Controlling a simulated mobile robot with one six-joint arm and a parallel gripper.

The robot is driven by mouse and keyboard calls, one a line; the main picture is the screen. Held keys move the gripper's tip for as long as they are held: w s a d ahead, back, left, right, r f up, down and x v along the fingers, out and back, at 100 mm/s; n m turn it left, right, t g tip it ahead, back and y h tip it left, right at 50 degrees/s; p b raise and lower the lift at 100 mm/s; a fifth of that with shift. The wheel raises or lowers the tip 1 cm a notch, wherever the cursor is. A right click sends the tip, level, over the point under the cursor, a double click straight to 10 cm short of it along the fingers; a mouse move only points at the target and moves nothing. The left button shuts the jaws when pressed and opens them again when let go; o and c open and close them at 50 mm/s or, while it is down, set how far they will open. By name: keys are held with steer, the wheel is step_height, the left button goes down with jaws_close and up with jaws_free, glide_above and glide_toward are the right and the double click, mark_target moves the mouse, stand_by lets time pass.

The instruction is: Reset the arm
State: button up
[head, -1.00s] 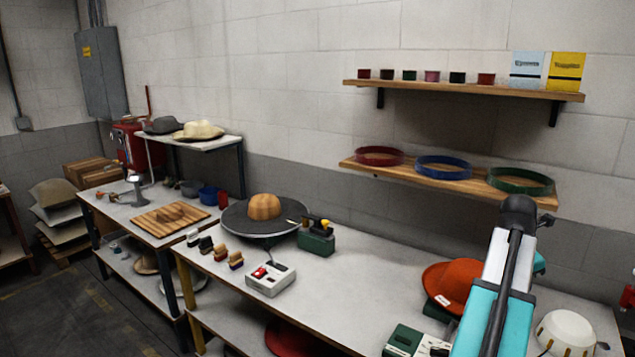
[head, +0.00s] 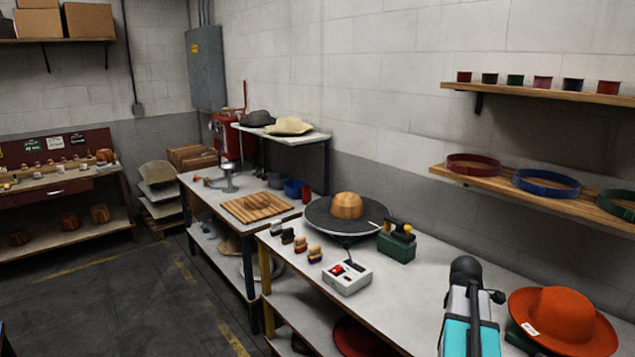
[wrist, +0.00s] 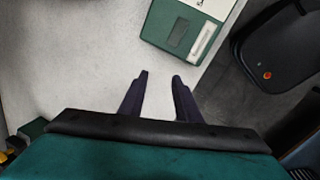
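My arm (head: 468,300) rises at the lower right of the head view, in front of the long white worktable (head: 400,285). My gripper is hidden behind the arm in the head view. In the wrist view my gripper (wrist: 160,78) shows two dark fingers with a clear gap between them and nothing in the gap. It is open and apart from the green and white box (wrist: 185,30), which lies beyond the fingertips on the light surface.
An orange hat (head: 562,318) sits on the table right of my arm. A white control box (head: 347,276), a green block (head: 396,246) and a wooden hat form on a round dark plate (head: 320,216) stand to the left. Shelves with bands (head: 545,183) hang above. Floor is free at left.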

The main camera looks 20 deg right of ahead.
steer(key=w+a+f+m, duration=0.1)
steer(key=w+a+f, duration=0.1)
steer(key=a+f, duration=0.35)
steer(key=w+a+f+m+y, duration=0.1)
steer(key=w+a+f, duration=0.15)
steer(key=a, duration=0.65)
steer(key=w+a+f+m, duration=0.1)
steer(key=w+a+f, duration=0.2)
steer(key=a, duration=0.4)
steer(key=s+a+f+m, duration=0.1)
steer(key=a+f, duration=0.2)
steer(key=a, duration=0.4)
steer(key=s+a+f+m+y, duration=0.15)
steer(key=a+f, duration=0.25)
steer(key=a, duration=0.4)
steer(key=s+a+f+m, duration=0.1)
steer(key=a+f+m, duration=0.15)
steer(key=a, duration=0.45)
steer(key=s+f+g+b, duration=0.6)
steer(key=s+f+b, duration=0.4)
steer(key=s+f, duration=1.6)
step_height(320, 180, down, 3)
steer(key=shift+r+n+g, duration=0.1)
steer(key=shift+n+g, duration=0.2)
steer(key=shift+n, duration=0.1)
steer(key=shift+a, duration=0.1)
